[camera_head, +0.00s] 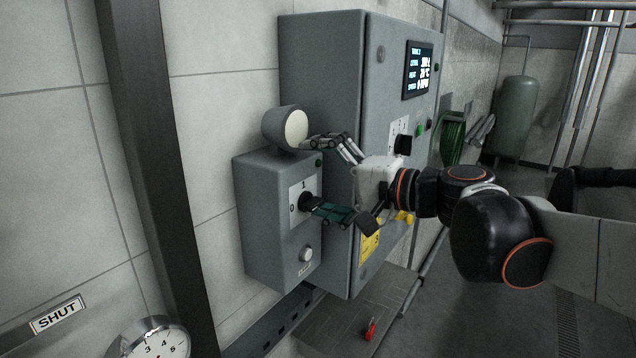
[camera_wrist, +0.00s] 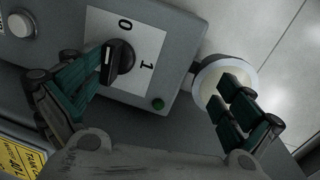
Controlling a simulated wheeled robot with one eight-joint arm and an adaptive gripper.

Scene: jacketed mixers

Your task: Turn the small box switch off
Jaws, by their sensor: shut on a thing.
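The small grey box (camera_head: 262,215) is on the wall at the left of a larger cabinet. Its black switch knob (camera_head: 308,201) sits on a white plate (camera_wrist: 150,32) marked 0 and 1. My gripper (camera_head: 338,177) is at the box, its fingers far apart around the knob side. One finger's green pads reach the knob, seen also in the wrist view (camera_wrist: 119,62). The other finger lies by the round lamp (camera_head: 296,128) above the box; whether it touches anything is unclear. I cannot tell which mark the knob points to.
The large cabinet (camera_head: 318,100) with a screen (camera_head: 417,70) and its own knob (camera_head: 403,145) stands close at the right. A green indicator (camera_wrist: 158,103) and a pale button (camera_head: 306,255) are on the small box. A dark pillar (camera_head: 150,130) is at the left.

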